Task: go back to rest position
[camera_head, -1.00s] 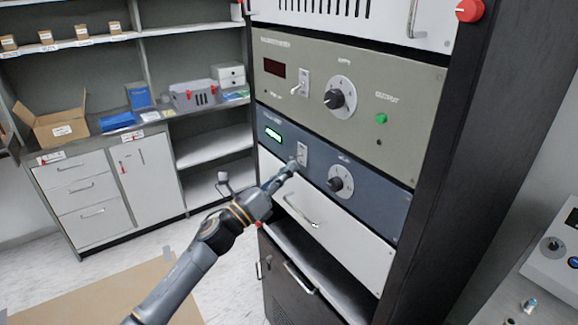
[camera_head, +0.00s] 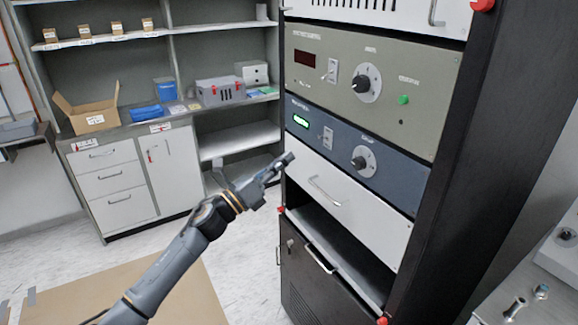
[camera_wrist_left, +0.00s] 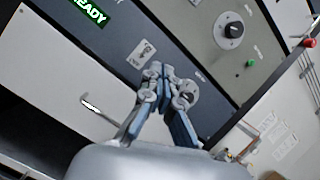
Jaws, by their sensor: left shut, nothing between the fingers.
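My left gripper (camera_head: 284,162) is shut and empty. It hangs in the air in front of the rack, near the left end of the white drawer front (camera_head: 335,192) and below the blue-grey panel (camera_head: 400,182). In the wrist view its closed fingers (camera_wrist_left: 160,72) point toward the blue-grey panel (camera_wrist_left: 85,45), covering part of it, with a gap I cannot measure. The panel's green display (camera_head: 300,122) is lit and reads READY in the wrist view (camera_wrist_left: 90,10). My right gripper is not in view.
The rack's beige panel (camera_head: 430,115) has a dark knob (camera_head: 367,84) and a green button (camera_head: 404,99). Drawer handles stick out from the rack front. Shelves with a cardboard box (camera_head: 92,117) and a grey toolbox (camera_head: 220,91) stand behind left. Open floor (camera_head: 235,260) lies left of the rack.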

